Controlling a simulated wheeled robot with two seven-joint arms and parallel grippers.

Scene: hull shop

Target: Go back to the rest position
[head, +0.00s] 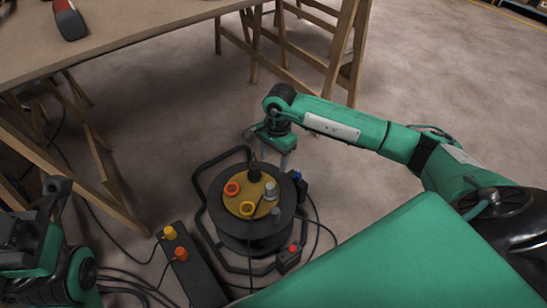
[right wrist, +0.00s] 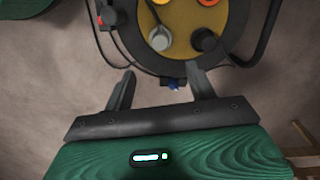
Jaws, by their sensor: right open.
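My right gripper (head: 273,157) hangs at the far side of a cable reel (head: 228,222) on the floor. In the right wrist view its two grey fingers (right wrist: 162,88) are spread apart with nothing held between them.
A workbench (head: 150,22) on wooden trestles stands at the upper left, with a red and grey tool (head: 69,20) on it. A black power strip (head: 190,265) and loose cables lie left of the reel. Bare floor (head: 400,75) is open beyond my right arm.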

